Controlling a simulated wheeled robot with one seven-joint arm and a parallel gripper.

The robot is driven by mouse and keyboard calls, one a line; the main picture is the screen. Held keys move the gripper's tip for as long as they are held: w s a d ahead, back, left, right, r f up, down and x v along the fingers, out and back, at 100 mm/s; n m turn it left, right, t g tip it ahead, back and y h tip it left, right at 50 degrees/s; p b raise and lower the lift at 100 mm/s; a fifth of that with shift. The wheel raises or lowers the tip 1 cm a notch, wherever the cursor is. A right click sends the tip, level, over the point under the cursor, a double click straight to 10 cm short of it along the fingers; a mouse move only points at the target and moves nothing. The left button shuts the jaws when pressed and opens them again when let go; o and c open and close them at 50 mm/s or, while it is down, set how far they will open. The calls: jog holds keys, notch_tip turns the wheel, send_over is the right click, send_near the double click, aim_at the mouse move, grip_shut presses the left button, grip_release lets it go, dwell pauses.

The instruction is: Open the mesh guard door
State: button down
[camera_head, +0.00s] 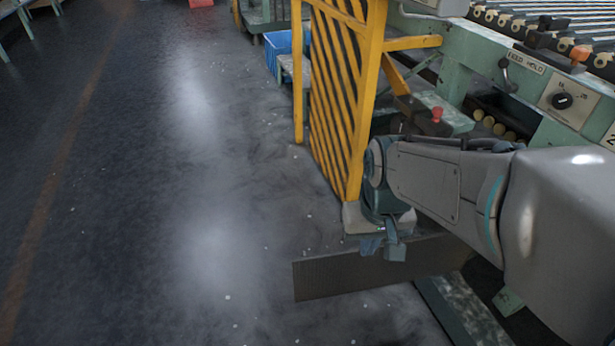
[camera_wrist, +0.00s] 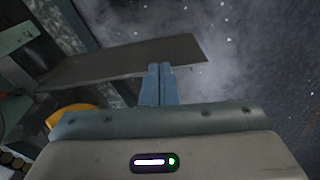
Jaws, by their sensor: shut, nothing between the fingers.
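The mesh guard door (camera_head: 335,85) is a yellow-framed panel with slanted dark and yellow bars, standing upright at the machine's left side in the head view. I cannot tell how far it is swung. My gripper (camera_head: 383,248) is low, just in front of and below the near bottom corner of the yellow frame. In the wrist view its two blue-grey fingers (camera_wrist: 158,82) are together with nothing between them. A small yellow piece (camera_wrist: 72,114) shows left of the fingers there, partly hidden by the gripper body. No handle or latch is clear.
A dark flat plate (camera_head: 385,272) juts out by my gripper, also in the wrist view (camera_wrist: 130,60). The green machine (camera_head: 480,62) with knob panel and rollers fills the right. A blue bin (camera_head: 279,50) stands behind the door. The floor (camera_head: 190,180) to the left is clear.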

jog(key=w+a+f+g, duration=0.1)
jog(key=w+a+f, duration=0.35)
jog(key=w, duration=0.35)
jog(key=w+a+f+n+g, duration=0.1)
jog(key=w+a+f, duration=0.35)
jog(key=w, duration=0.25)
jog(key=w+a+f+g, duration=0.2)
jog(key=w+a+f, duration=0.25)
jog(key=w, duration=0.35)
jog(key=s+d+f+b, duration=0.1)
jog(key=s+f+b, duration=0.5)
jog(key=f, duration=0.4)
jog(key=shift+s+d+f+b, duration=0.2)
jog(key=shift+s+f+b, duration=0.1)
jog(key=shift+s+b, duration=0.15)
